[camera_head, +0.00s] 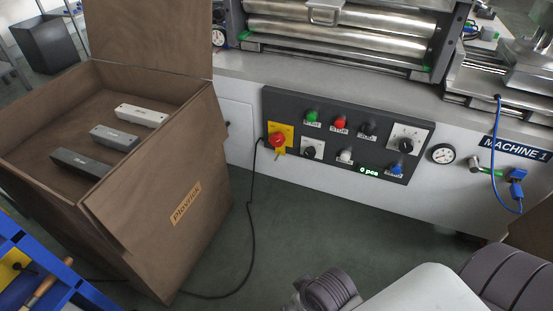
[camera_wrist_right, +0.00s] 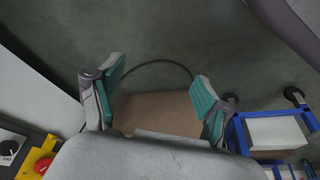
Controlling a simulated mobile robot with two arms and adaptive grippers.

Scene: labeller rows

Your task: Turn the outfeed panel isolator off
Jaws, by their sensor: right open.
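A dark control panel (camera_head: 345,135) is set in the front of the white machine in the head view. A red rotary knob (camera_head: 277,140) on a yellow plate sits at its left end. It looks like an isolator switch, but no readable label calls it outfeed. The red knob also shows at the lower left of the right wrist view (camera_wrist_right: 43,165), to the side of my right gripper (camera_wrist_right: 158,72). That gripper is open and empty, its teal pads wide apart over the floor, clear of the knob. My left gripper is not in view.
The panel also bears green, red, black, white and blue controls and a black dial (camera_head: 403,145). A brown box (camera_head: 190,200) with several grey bars stands left of the panel. A black cable (camera_head: 250,215) hangs to the floor. A blue rack (camera_head: 35,265) is at lower left.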

